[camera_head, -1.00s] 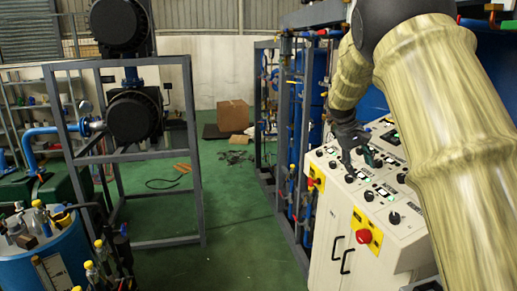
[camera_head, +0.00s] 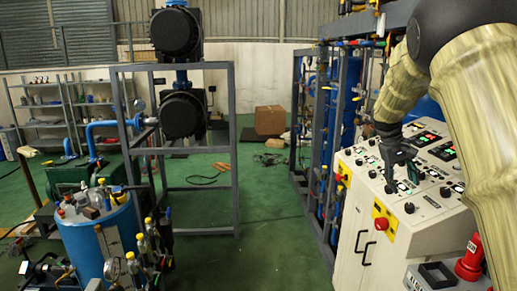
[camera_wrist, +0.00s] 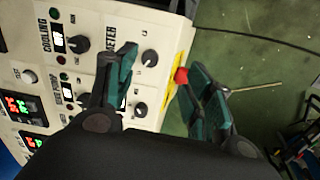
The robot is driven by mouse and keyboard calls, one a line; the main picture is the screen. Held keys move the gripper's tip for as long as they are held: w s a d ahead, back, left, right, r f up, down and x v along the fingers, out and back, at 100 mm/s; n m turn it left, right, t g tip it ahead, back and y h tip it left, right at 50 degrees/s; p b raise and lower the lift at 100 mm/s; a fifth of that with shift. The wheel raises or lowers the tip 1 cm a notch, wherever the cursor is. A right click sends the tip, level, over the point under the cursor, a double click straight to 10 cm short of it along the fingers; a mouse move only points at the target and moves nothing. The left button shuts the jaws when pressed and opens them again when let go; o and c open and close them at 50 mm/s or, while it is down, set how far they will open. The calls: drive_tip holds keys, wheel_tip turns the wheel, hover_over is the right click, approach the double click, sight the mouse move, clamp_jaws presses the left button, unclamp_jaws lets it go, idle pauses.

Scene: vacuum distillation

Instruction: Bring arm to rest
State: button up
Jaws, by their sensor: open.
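My arm, covered in a pale yellowish sleeve, reaches in from the right of the head view. My gripper (camera_head: 398,176) hangs over the sloped top of the white control panel (camera_head: 362,187). In the wrist view, my gripper (camera_wrist: 160,90) is open, its two teal-padded fingers spread apart with nothing between them. The panel face (camera_wrist: 85,85), with knobs, switches and lit displays, lies behind the left finger. The red button (camera_wrist: 181,76) on its yellow plate shows between the fingers. I cannot tell whether a finger touches the panel.
A grey frame with blue pipes (camera_head: 326,140) stands behind the panel. A blue drum (camera_head: 112,240) with bottles is at the front left.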

drive_tip(key=s+a+f+y, duration=0.1)
drive_tip(key=s+a+f, duration=0.1)
drive_tip(key=f, duration=0.8)
drive_tip(key=s+a+f+n, duration=0.1)
drive_tip(key=s+a+f, duration=0.1)
drive_tip(key=f, duration=0.7)
drive_tip(key=s+a+f+y, duration=0.1)
drive_tip(key=s+a+f, duration=0.15)
drive_tip(key=f, duration=0.75)
drive_tip(key=s+a+f+y, duration=0.1)
drive_tip(key=s+a+f, duration=0.3)
drive_tip(key=s+f, duration=0.4)
drive_tip(key=s+a+f, duration=0.3)
drive_tip(key=s+f, duration=0.3)
drive_tip(key=f, duration=0.3)
drive_tip(key=s+a+f+y, duration=0.1)
drive_tip(key=s+a+f, duration=0.2)
drive_tip(key=s, duration=0.7)
drive_tip(key=s+a+f+m, duration=0.15)
drive_tip(key=s+a, duration=0.25)
drive_tip(key=s, duration=0.7)
drive_tip(key=s+a+f+y, duration=0.1)
drive_tip(key=s+a+f, duration=0.2)
drive_tip(key=s, duration=0.7)
wheel_tip(320, 180, down, 9)
drive_tip(key=b, duration=0.8)
drive_tip(key=shift+s+b, duration=0.2)
drive_tip(key=shift+b, duration=0.15)
